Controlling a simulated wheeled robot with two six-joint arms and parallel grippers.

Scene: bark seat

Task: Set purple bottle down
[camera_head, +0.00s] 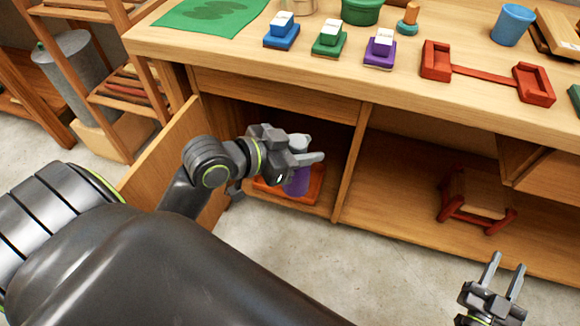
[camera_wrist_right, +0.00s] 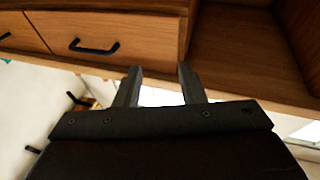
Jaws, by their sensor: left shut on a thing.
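The purple bottle (camera_head: 297,182), with a grey-white top, is upright inside the left cabinet compartment. It is over a red tray (camera_head: 315,186) on the compartment floor; I cannot tell whether its base touches the tray. My left gripper (camera_head: 310,158) reaches in through the open front and is shut on the bottle, hiding part of it. My right gripper (camera_head: 507,270) is open and empty at the lower right, in front of the bench. Its two fingers also show apart in the right wrist view (camera_wrist_right: 160,88).
The cabinet door (camera_head: 160,155) stands open left of my left arm. A wooden divider (camera_head: 352,165) bounds the compartment on the right. A small red-legged stool (camera_head: 478,195) sits on the right shelf. Blocks, a red holder (camera_head: 485,77) and a blue cup (camera_head: 512,26) occupy the benchtop.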

